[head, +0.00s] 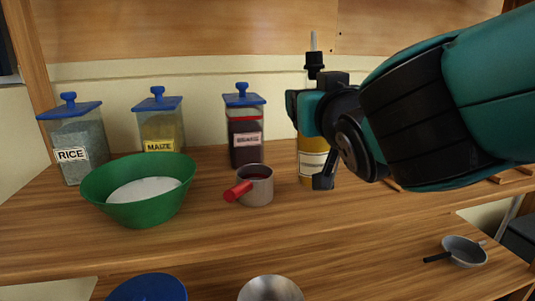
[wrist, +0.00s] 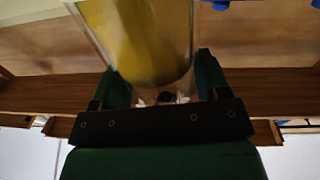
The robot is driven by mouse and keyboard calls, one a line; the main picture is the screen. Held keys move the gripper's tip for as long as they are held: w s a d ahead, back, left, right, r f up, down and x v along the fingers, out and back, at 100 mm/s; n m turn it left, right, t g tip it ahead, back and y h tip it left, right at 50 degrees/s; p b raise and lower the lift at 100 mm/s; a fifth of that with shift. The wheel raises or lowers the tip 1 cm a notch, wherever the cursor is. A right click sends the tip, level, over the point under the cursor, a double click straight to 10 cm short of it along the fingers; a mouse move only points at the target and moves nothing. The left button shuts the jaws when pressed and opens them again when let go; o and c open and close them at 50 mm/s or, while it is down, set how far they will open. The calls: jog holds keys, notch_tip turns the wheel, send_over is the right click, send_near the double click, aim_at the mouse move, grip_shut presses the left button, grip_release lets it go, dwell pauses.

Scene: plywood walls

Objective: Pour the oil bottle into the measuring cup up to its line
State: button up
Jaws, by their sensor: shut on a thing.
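The oil bottle (head: 313,160) is a clear bottle with yellow oil, a pale label and a black pourer top, and it looks upright on or just above the shelf. My gripper (head: 322,135) is shut on it from the right, its body hiding part of the bottle. In the wrist view the bottle's glass and yellow oil (wrist: 145,40) sit between the two green fingers (wrist: 160,85). The measuring cup (head: 257,187) is grey with a red handle pointing left. It stands left of the bottle, with something dark red inside; its line cannot be made out.
Jars of rice (head: 78,147), maize (head: 160,128) and beans (head: 246,140) with blue lids stand behind. A green bowl (head: 138,195) with white contents is left of the cup. A pan (head: 463,250), blue bowl (head: 148,288) and metal bowl (head: 270,289) are lower down.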

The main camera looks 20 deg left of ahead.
aim_at(330, 148)
jog(key=f+n+p, duration=0.1)
jog(key=n+p, duration=0.2)
jog(key=f+n+p, duration=0.1)
jog(key=n+p, duration=0.2)
jog(key=d+f+n+p, duration=0.1)
jog(key=n+p, duration=0.3)
jog(key=shift+w+f, duration=0.25)
jog(key=shift+f, duration=0.15)
dwell(0.5)
jog(key=shift+w+d+f+n, duration=0.15)
jog(key=shift+d+f+n, duration=0.15)
jog(key=shift+f+n, duration=0.55)
dwell(1.5)
jog(key=shift+w+d+f+n+p, duration=0.1)
jog(key=shift+d+f+n+p, duration=0.15)
jog(key=shift+n+p, duration=0.65)
dwell(1.6)
jog(key=shift+a+f+n+b, duration=0.15)
jog(key=shift+f+n+b, duration=0.3)
jog(key=shift+f+b, duration=0.15)
dwell(0.6)
